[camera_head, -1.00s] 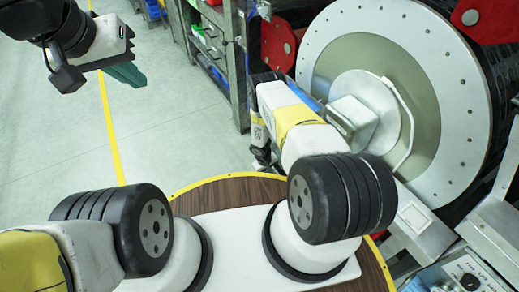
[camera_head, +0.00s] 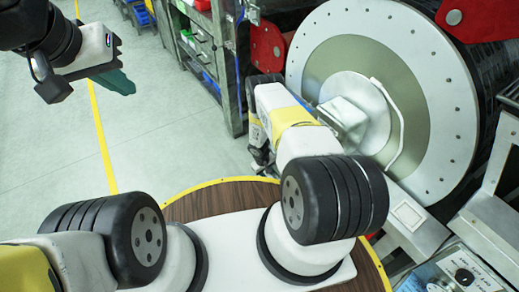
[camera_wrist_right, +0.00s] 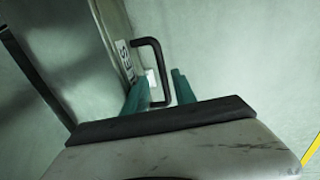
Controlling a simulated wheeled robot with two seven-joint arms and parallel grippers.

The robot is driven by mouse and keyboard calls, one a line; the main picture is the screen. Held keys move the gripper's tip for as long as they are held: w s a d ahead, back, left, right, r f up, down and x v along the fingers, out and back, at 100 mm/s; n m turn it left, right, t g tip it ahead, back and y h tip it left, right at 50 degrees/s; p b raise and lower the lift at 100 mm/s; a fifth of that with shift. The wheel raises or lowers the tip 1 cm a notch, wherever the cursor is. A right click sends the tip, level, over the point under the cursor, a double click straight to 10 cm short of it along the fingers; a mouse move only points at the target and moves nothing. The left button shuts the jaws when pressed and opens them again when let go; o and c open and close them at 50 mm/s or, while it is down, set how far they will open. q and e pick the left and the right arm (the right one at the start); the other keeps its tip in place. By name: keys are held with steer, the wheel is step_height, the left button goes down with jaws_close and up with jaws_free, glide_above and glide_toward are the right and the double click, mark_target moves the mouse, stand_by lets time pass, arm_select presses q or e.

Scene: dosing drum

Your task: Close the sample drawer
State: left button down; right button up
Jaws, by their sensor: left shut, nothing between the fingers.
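In the right wrist view a black U-shaped handle (camera_wrist_right: 163,70) stands out from a grey metal front (camera_wrist_right: 72,45) with a white label, which looks like the sample drawer. My right gripper (camera_wrist_right: 160,92) shows two teal fingers set apart, with the handle's outer bar between them. I cannot tell whether they touch the bar. In the head view my right gripper is hidden beyond my right arm, and I cannot make out the drawer. My left gripper (camera_head: 116,80) hangs in the air at the upper left, its teal fingers together and empty.
A large round drum (camera_head: 385,95) with a bolted rim fills the right of the head view. A control panel (camera_head: 455,275) is at the lower right. A shelf rack (camera_head: 215,45) with bins stands at the back. Open floor lies on the left.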

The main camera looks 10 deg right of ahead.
step_height(320, 180, up, 7)
steer(key=a, duration=0.1)
steer(key=shift+s+r, duration=0.15)
steer(key=shift+s, duration=0.05)
steer(key=shift+a, duration=0.1)
steer(key=w+r+m+t, duration=0.1)
steer(key=w+r, duration=0.3)
steer(key=r, duration=0.7)
steer(key=w+r+m, duration=0.1)
steer(key=w+r, duration=0.2)
steer(key=r, duration=0.8)
step_height(320, 180, up, 19)
steer(key=s+m+t, duration=0.1)
steer(key=s, duration=0.1)
steer(key=s+r+t+y, duration=0.15)
steer(key=s+r, duration=0.45)
steer(key=r, duration=0.6)
steer(key=s+a+r+y, duration=0.1)
steer(key=s+r, duration=0.3)
steer(key=s, duration=0.4)
steer(key=s+a+r+t, duration=0.1)
steer(key=s+a+r, duration=0.1)
steer(key=s+r, duration=0.3)
steer(key=s+a+r+t+y, duration=0.1)
steer(key=s+r, duration=0.3)
steer(key=s, duration=0.7)
steer(key=shift+s+a+r+m+y, duration=0.25)
steer(key=shift+a+m+y, duration=0.05)
steer(key=shift+a+y, duration=0.05)
